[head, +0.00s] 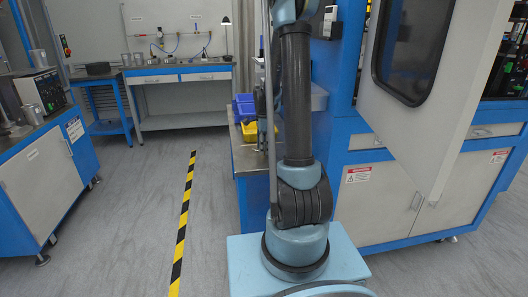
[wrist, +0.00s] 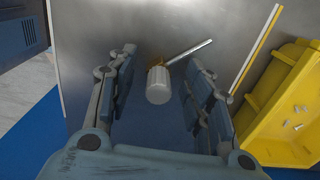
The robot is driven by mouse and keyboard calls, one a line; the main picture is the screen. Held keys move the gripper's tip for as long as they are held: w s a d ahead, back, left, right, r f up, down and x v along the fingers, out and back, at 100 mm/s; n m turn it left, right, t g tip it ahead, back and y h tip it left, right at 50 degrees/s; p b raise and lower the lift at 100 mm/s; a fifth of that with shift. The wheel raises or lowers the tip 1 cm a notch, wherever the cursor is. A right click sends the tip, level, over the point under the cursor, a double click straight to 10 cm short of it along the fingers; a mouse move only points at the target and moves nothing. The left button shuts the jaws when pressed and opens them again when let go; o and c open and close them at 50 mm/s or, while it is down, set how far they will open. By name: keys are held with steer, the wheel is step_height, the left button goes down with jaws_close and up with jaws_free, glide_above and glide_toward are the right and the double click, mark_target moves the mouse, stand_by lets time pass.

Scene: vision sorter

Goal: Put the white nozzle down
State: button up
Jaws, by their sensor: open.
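The white nozzle (wrist: 158,86) is a short ribbed white cylinder in the wrist view. It is on or just over the grey metal worktop (wrist: 130,25); the exact contact cannot be told. A thin pale rod with a brownish piece at its base lies beside its upper right. My gripper (wrist: 160,82) is open, with one finger on each side of the nozzle and a visible gap to both. In the head view my arm hides most of the gripper area, and the nozzle cannot be made out there.
A yellow bin (wrist: 273,90) with a few small pale pieces stands close to the right of my gripper. In the head view blue bins (head: 243,107) stand behind the yellow one. A tall blue-and-white cabinet (head: 375,195) stands to the right.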

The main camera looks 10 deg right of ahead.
jaws_close()
steer(key=shift+r, duration=0.1)
stand_by(0.3)
